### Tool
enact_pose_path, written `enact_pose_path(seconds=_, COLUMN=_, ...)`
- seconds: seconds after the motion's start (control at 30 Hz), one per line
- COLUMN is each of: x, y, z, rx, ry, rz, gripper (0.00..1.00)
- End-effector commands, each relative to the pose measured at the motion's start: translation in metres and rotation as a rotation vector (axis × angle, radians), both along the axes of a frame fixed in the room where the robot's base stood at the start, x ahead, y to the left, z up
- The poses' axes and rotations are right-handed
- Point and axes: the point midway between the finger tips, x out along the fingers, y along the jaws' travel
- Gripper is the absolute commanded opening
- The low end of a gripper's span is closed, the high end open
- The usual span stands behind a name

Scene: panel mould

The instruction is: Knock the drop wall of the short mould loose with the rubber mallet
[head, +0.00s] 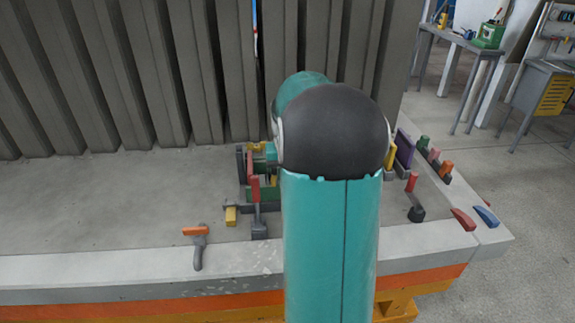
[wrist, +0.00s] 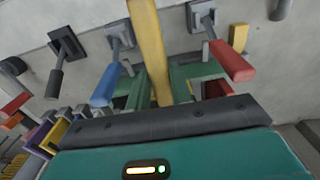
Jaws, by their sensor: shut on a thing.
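My gripper (wrist: 158,98) is at the bottom of the wrist view, its teal body and dark front bar filling the lower edge. It is shut on a yellow bar (wrist: 148,45), which runs up out of the picture and looks like the mallet's handle. No mallet head can be made out. Green pieces (wrist: 197,76), perhaps the short mould's walls, lie behind the bar. In the head view my arm hides the gripper and part of the green mould parts (head: 265,194). I cannot tell which piece is the drop wall, nor whether anything touches it.
Clamps with a blue handle (wrist: 105,85) and a red handle (wrist: 232,61) stand close around. A grey tool with an orange end (head: 197,248) lies near the bench's front edge. A tall ribbed grey wall (head: 100,75) stands behind. The bench's left side is clear.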

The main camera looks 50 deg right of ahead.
Motion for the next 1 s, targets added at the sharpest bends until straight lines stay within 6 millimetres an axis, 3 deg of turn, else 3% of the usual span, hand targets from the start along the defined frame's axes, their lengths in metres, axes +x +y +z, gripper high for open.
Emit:
enact_pose_path(seconds=0.5, x=0.000, y=0.000, z=0.056, rx=-0.002, ry=-0.001, rz=0.000, gripper=0.00)
enact_pose_path(seconds=0.83, x=0.000, y=0.000, z=0.059, rx=-0.002, ry=-0.001, rz=-0.001, gripper=0.00)
enact_pose_path(seconds=1.0, x=0.000, y=-0.001, z=0.077, rx=-0.004, ry=-0.003, rz=-0.001, gripper=0.00)
